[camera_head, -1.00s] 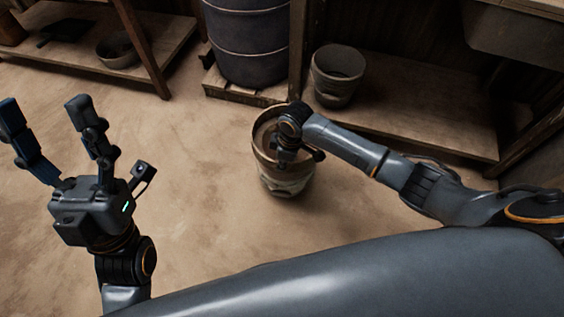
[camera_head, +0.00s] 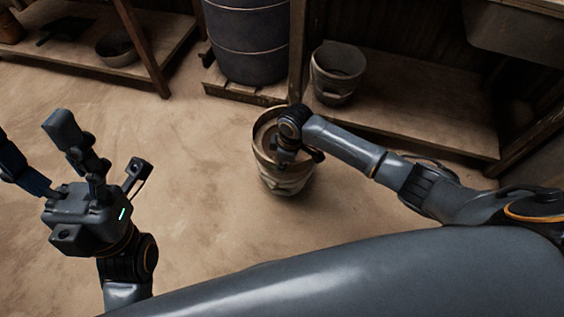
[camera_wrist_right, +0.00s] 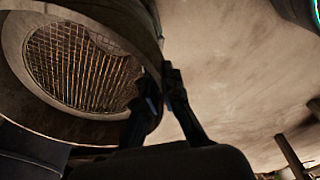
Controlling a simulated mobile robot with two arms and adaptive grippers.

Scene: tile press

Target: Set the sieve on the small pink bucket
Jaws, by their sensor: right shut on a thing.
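The sieve (camera_wrist_right: 75,65), a round frame with a wire mesh, fills the upper left of the right wrist view. My right gripper (camera_wrist_right: 160,88) is shut on its rim. In the head view the sieve's rim (camera_head: 258,140) shows partly behind my right wrist. A pale, stained bucket (camera_head: 288,183) on the floor is directly below it. Its pink colour is hard to make out. My wrist hides much of the sieve, and I cannot tell whether it rests on the bucket. My left gripper (camera_head: 32,138) is open and empty at the far left.
A similar bucket (camera_head: 337,76) stands on the low wooden shelf (camera_head: 420,118) at the back right. A dark barrel (camera_head: 246,40) stands on a pallet behind the floor bucket. A bowl (camera_head: 116,50) is on the left shelf. The floor at centre left is clear.

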